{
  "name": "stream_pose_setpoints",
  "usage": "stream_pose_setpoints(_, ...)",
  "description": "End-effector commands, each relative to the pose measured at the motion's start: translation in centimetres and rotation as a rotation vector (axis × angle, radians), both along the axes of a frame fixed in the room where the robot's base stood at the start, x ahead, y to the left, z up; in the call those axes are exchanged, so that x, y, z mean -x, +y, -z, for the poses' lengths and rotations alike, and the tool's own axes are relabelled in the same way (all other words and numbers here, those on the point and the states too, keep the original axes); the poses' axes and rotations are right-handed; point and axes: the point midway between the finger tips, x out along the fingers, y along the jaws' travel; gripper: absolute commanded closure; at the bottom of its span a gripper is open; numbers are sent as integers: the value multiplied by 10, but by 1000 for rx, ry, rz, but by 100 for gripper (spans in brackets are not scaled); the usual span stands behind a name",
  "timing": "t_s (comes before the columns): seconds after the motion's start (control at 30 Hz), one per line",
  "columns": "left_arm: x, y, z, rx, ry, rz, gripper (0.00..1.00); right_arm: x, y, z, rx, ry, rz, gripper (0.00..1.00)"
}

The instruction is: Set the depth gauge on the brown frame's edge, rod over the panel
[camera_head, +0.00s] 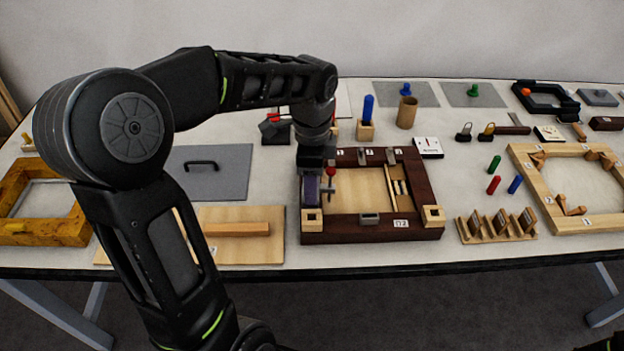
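The brown frame (372,236) lies on the table in the middle, around a pale wooden panel (350,190). My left gripper (318,180) points down over the frame's left side. A small red-knobbed piece with a thin rod (331,175), apparently the depth gauge, is right at the gripper's fingers, by the panel's left edge. A purple-grey block (311,190) is beside it, over the left rail. The fingers are too small and dark to tell whether they are shut on the gauge, or whether it touches the frame.
Small metal pieces and pale corner blocks sit on the brown frame. A light board with a wooden bar (236,229) and a grey plate (205,170) lie left. A slotted wooden rack (497,227) and a pale frame (548,208) stand right. My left arm covers the table's left part.

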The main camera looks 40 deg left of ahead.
Motion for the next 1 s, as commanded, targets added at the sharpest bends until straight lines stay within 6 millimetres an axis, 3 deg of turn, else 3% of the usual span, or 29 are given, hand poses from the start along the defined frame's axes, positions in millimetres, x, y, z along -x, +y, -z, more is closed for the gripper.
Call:
stream_pose_setpoints(0.33, 0, 0, 8, 0, 0, 0, 98, 0, 0, 6, 0, 0, 0, 64)
stream_pose_setpoints(0.37, 0, 0, 8, 0, 0, 0, 45, 0, 0, 5, 0, 0, 0, 64)
stream_pose_setpoints(0.6, 0, 0, 7, 0, 0, 0, 26, 0, 0, 5, 0, 0, 0, 64)
stream_pose_setpoints(0.67, 0, 0, 7, 0, 0, 0, 21, 0, 0, 5, 0, 0, 0, 64)
stream_pose_setpoints(1.0, 0, 0, 6, 0, 0, 0, 21, -1, 0, 3, -2, -4, -1, 64)
